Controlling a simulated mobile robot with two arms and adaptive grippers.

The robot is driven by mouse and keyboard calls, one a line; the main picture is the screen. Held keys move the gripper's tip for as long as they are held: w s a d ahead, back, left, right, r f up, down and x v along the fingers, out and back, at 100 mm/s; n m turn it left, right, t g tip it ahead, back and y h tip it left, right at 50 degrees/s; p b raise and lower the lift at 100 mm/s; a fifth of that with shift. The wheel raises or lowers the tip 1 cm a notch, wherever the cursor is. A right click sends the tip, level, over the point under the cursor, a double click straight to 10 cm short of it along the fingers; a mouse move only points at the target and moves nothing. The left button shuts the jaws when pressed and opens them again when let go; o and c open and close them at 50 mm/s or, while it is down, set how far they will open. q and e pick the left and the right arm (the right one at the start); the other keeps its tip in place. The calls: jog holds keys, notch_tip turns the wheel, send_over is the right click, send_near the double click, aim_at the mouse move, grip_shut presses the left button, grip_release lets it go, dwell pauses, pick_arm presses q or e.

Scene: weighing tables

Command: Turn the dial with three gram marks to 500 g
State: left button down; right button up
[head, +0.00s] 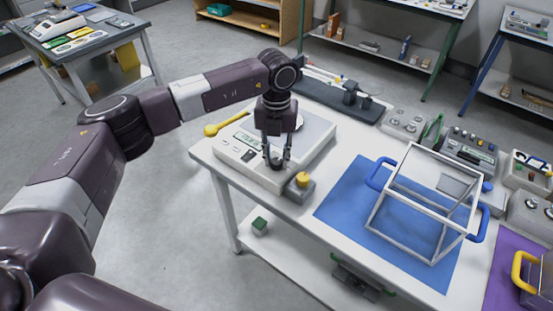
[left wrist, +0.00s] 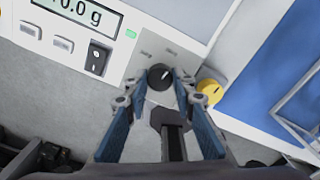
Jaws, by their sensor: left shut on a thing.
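The black dial (left wrist: 160,77) is on the front panel of a white weighing scale (left wrist: 130,62), with small marks around it that I cannot read. A light pointer line on it points up and to the right. My left gripper (left wrist: 159,86) has its two blue fingers closed on either side of the dial. In the head view my left gripper (head: 277,162) reaches down over the front right of the scale (head: 262,174) and hides the dial. The display (left wrist: 75,14) is cut off and ends in "0.0 g". My right gripper is not in view.
A yellow knob (head: 303,180) on a small grey box stands close to the right of the gripper. A black rocker switch (left wrist: 97,58) is left of the dial. A white frame (head: 408,195) with blue handles stands on a blue mat (head: 340,208) further right.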

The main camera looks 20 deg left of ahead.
aim_at(276, 161)
pick_arm(q)
jog(key=m+b, duration=0.3)
jog(key=m, duration=0.2)
jog(key=shift+f, duration=0.1)
jog(key=shift+m+b, duration=1.15)
jog(key=shift+m, duration=1.35)
jog(key=shift+r, duration=0.2)
jog(key=c, duration=1.6)
grip_release()
jog(key=shift+r, duration=0.2)
notch_tip(276, 161, up, 12)
jog(key=shift+f, duration=0.25)
